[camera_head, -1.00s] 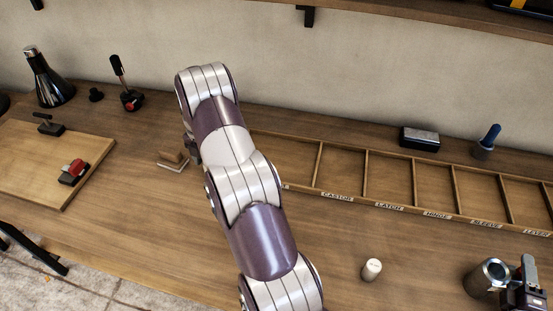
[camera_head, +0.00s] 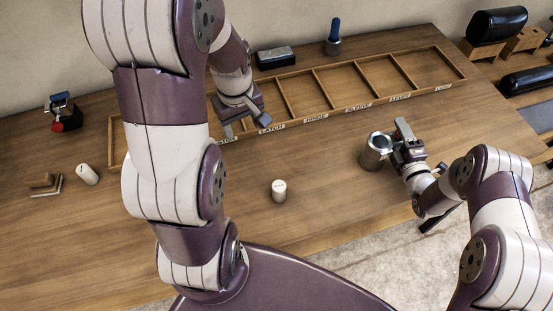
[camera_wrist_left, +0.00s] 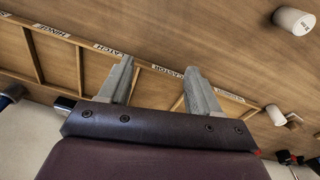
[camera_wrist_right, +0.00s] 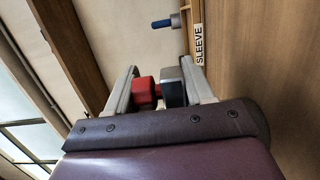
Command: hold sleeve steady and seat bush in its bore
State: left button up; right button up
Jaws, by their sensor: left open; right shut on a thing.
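A metal sleeve (camera_head: 371,159) with an open top stands upright on the table in the head view. My right gripper (camera_head: 393,140) is against its right side and shut on it; the exact contact is partly hidden. A red and dark part (camera_wrist_right: 146,92) shows between the right fingers in the right wrist view. My left gripper (camera_head: 244,126) is open and empty above the tray's front edge.
A long wooden compartment tray (camera_head: 352,106) with name labels lies along the back.

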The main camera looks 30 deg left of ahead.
pick_arm(q)
jog(key=shift+o, duration=0.5)
jog(key=s+d+m, duration=0.5)
jog(key=d+m, duration=0.5)
jog(key=shift+s+d+f+m, duration=0.25)
jog(key=shift+s+d+m, duration=0.05)
jog(key=shift+d, duration=0.1)
jog(key=n+g+y, duration=0.1)
jog(key=n, duration=1.6)
send_over(82, 169)
jog(key=f, duration=0.3)
jog(key=shift+d+f, duration=0.15)
jog(key=shift+d, duration=0.25)
jog(key=f, duration=0.3)
jog(key=a+f, duration=0.1)
jog(key=f, duration=0.7)
jog(key=shift+a+f, duration=0.2)
jog(key=c, duration=1.2)
notch_tip(82, 169, up, 10)
jog(key=shift+r, duration=0.1)
